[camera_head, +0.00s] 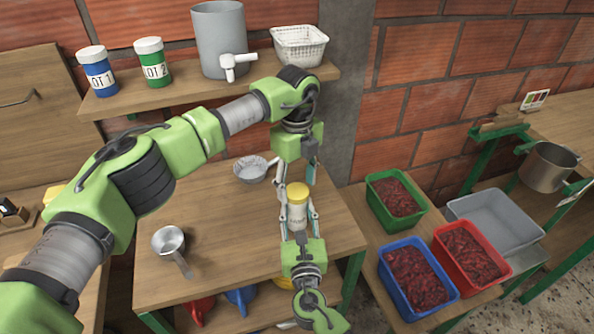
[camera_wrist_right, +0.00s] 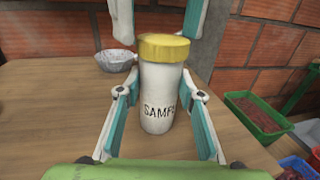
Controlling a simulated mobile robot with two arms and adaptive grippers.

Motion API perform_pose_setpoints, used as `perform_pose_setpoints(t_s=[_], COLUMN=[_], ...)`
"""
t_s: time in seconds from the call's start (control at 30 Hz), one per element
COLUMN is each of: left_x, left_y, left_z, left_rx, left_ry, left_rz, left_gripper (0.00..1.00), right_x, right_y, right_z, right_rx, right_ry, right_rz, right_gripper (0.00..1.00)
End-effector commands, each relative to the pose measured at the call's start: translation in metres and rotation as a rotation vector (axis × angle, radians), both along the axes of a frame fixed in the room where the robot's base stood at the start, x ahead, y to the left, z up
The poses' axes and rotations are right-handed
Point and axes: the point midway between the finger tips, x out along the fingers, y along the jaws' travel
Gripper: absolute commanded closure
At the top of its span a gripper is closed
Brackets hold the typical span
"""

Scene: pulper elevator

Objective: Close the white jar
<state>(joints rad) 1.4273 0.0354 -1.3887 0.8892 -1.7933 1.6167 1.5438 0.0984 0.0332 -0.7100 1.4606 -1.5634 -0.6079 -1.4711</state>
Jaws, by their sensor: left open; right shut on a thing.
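The white jar (camera_head: 297,215) stands upright at the right side of the wooden table, with the yellow lid (camera_head: 298,191) on its top. My right gripper (camera_head: 298,214) is shut on the jar's body from the front. The right wrist view shows the jar (camera_wrist_right: 157,100) between its fingers, with part of the label "SAMP" visible. My left gripper (camera_head: 297,180) is open and points down from above. Its fingers straddle the space over the lid (camera_wrist_right: 163,46), and it holds nothing. I cannot tell whether the lid is fully seated.
A speckled bowl (camera_head: 250,172) and a metal cup with a handle (camera_head: 168,240) are on the table. The shelf behind holds two labelled jars, a grey tank (camera_head: 219,40) and a white basket (camera_head: 299,45). Crates of red fruit (camera_head: 417,279) stand at the right.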

Motion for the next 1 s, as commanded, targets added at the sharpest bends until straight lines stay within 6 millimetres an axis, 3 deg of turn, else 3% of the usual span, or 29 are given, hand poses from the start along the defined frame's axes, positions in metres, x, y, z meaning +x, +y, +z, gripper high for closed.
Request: perform_pose_setpoints(t_s=[0.2,0.47,0.6,0.63,0.87,1.0], left_x=[-0.0003,-0.0001,-0.0001,-0.0001,-0.0001,0.0002], left_y=[-0.0003,-0.0003,-0.0003,-0.0003,-0.0002,0.0002], left_z=[-0.0137,-0.0140,-0.0138,-0.0138,-0.0137,-0.0134], left_rx=[0.000,-0.001,-0.001,-0.001,0.000,0.001], left_ry=[0.000,-0.001,-0.001,-0.001,0.000,-0.001], left_rz=[-0.001,-0.001,-0.001,-0.001,-0.025,-0.185], left_gripper=[0.46,0.46,0.82,0.85,0.86,0.86], right_x=[0.0000,0.0000,-0.0001,-0.0001,-0.0001,-0.0001], right_y=[0.0000,0.0000,0.0000,0.0000,-0.0001,-0.0001], right_z=[-0.0002,-0.0004,-0.0004,-0.0004,-0.0004,-0.0004], right_rx=[0.000,0.000,0.000,0.000,0.000,0.000], right_ry=[0.001,0.001,0.001,0.001,0.001,0.001], right_rz=[0.000,0.000,0.000,0.000,0.000,0.000], right_gripper=[1.00,1.00,1.00,1.00,1.00,1.00])
